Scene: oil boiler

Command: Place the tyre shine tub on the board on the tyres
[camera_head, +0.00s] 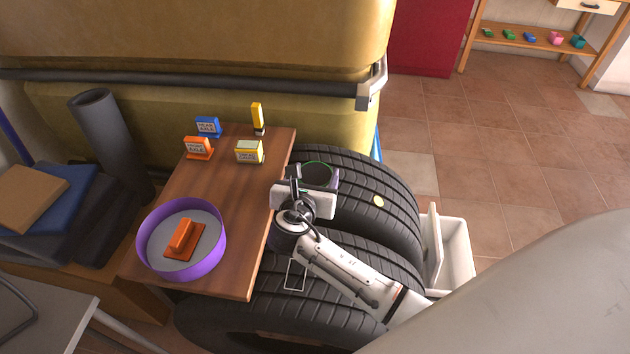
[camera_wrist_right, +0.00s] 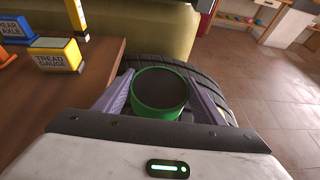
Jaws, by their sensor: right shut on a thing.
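The green tub, round with a dark top, shows between the purple fingers of my right gripper in the right wrist view (camera_wrist_right: 160,108). In the head view only its thin green rim (camera_head: 318,163) stands out, beyond my right gripper (camera_head: 325,180), over the rear tyre. My right gripper is shut on the tub. The brown wooden board (camera_head: 234,190) lies to the left, its right edge beside the gripper. The black tyres (camera_head: 392,215) are under and to the right of the board. The tub is right of the board's edge, not over it. My left gripper is out of view.
A purple basin (camera_head: 215,262) with an orange object inside stands on the board's near end. Blue (camera_head: 208,127), orange (camera_head: 198,148) and yellow (camera_head: 249,152) labelled items and a taller yellow one (camera_head: 258,118) are at its far end. The board's middle is clear. An ochre tank (camera_head: 200,40) stands behind.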

